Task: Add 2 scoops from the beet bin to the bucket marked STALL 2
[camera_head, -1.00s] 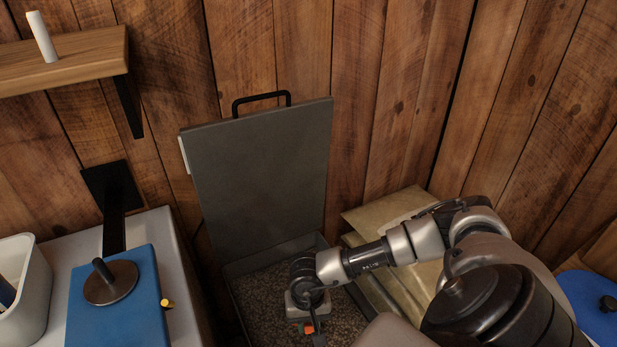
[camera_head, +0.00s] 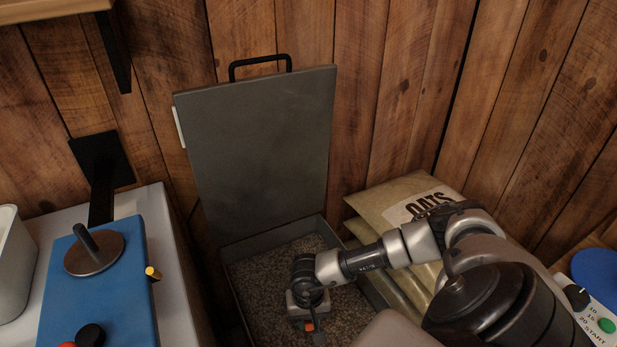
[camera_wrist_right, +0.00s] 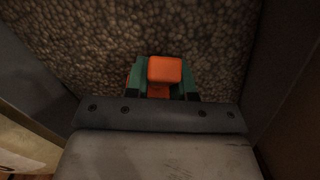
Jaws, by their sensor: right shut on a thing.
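An open bin (camera_head: 240,283) stands against the wooden wall with its grey lid (camera_head: 262,150) raised. Brown, grainy feed (camera_head: 262,275) fills its floor. My right gripper (camera_head: 310,322) reaches down inside the bin, over the feed. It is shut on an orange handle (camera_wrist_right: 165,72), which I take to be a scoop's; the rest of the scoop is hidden. In the right wrist view, feed (camera_wrist_right: 200,30) lies beyond the handle. I cannot tell whether the scoop touches it. No label on this bin is readable. No STALL 2 bucket and no left gripper are in view.
Stacked sacks, the top one marked OATS (camera_head: 400,205), lie right of the bin. A blue device with a round plate (camera_head: 95,252) and a white container (camera_head: 15,265) stand on a grey surface at left. A panel with a green button (camera_head: 606,325) is at lower right.

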